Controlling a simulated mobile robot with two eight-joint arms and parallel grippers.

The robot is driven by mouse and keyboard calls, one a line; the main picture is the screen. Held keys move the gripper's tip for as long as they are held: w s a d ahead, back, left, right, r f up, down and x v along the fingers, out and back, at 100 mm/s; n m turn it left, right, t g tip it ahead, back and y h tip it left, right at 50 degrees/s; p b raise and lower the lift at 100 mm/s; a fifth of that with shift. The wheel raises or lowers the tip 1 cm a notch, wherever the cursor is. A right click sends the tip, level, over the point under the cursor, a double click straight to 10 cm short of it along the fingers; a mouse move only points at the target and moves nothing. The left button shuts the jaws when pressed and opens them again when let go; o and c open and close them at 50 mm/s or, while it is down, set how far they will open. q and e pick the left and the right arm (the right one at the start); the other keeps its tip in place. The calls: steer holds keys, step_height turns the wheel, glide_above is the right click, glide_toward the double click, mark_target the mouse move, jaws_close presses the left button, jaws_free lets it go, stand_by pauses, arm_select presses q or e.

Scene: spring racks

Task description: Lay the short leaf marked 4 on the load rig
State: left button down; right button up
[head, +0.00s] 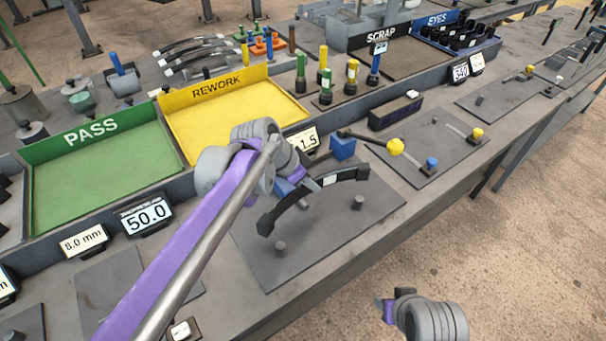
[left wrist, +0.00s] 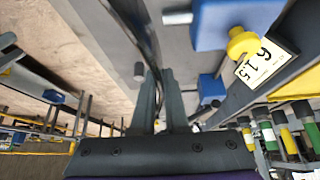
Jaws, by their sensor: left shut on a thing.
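A dark curved leaf (head: 312,196) with a small white label, too small to read, is held by my left gripper (head: 303,188) at its middle. The leaf appears to be above the load rig's grey plate (head: 318,236), bowed, with its ends apart from the plate. In the left wrist view my left gripper (left wrist: 160,95) has its fingers shut on the leaf (left wrist: 135,22).
A green PASS tray (head: 105,170) and a yellow REWORK tray (head: 240,113) stand behind. A display (head: 147,216) reads 50.0. Another plate (head: 430,145) with a leaf lies to the right. Several dark leaves (head: 190,55) lie at the back.

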mark_target(310, 193)
arm_select(q)
steer(key=shift+s+d+f+b, duration=0.1)
steer(key=shift+f+b, duration=0.55)
steer(key=shift+f, duration=0.05)
step_height(310, 193, down, 3)
steer(key=shift+r+b, duration=0.2)
steer(key=shift+b, duration=0.8)
steer(key=shift+f+b, duration=1.15)
steer(key=shift+f, duration=0.95)
steer(key=shift+s+d+p, duration=0.3)
steer(key=shift+s+d, duration=0.05)
steer(key=shift+s, duration=0.1)
steer(key=shift+f, duration=0.2)
steer(key=c, duration=0.8)
jaws_free()
steer(key=shift+c, duration=0.2)
steer(key=shift+o, duration=0.2)
